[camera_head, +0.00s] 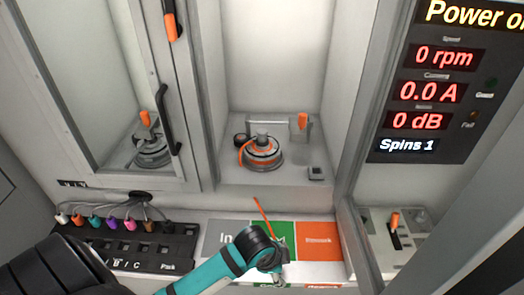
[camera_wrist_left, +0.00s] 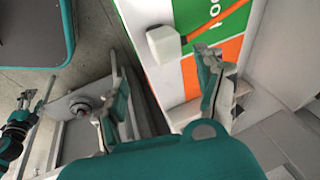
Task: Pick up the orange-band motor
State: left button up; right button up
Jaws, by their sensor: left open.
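The orange-band motor (camera_head: 262,152) is a grey round motor with an orange ring. It sits in the open middle bay, in front of a small bracket with an orange-handled clamp. My left gripper (camera_head: 275,265) is low in the head view, over the coloured panels in front of the bay and apart from the motor. Its fingertips are hard to make out there. In the left wrist view the gripper (camera_wrist_left: 160,85) has its fingers spread, with nothing between them. The motor does not show in that view.
A white-headed mallet (camera_wrist_left: 165,45) with an orange handle lies on the coloured panels near my left gripper. Another grey motor (camera_head: 152,152) stands behind the left glass door. A black connector rack (camera_head: 130,245) is at lower left. The display (camera_head: 430,85) is at right.

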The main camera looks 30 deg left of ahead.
pick_arm(q)
jog(key=w+a+r+m, duration=0.4)
jog(key=w+r+m, duration=0.35)
jog(key=w, duration=0.35)
jog(key=m+t+y, duration=0.1)
jog(key=m+y, duration=0.2)
jog(key=m, duration=1)
send_near(262, 132)
jog(key=p+x, duration=0.2)
jog(key=x, duration=0.4)
jog(key=shift+d+f, duration=0.1)
jog(key=shift+f, duration=0.05)
jog(key=p+x, duration=0.2)
jog(key=x, duration=0.2)
jog(key=shift+w+a+f, duration=0.2)
jog(key=shift+a+f, duration=0.05)
jog(key=shift+f, duration=0.05)
jog(key=shift+w+f, duration=0.15)
jog(key=shift+f, duration=0.15)
pick_arm(e)
jog(key=r, duration=0.4)
jog(key=shift+d, duration=0.25)
pick_arm(q)
jog(key=shift+c, duration=0.2)
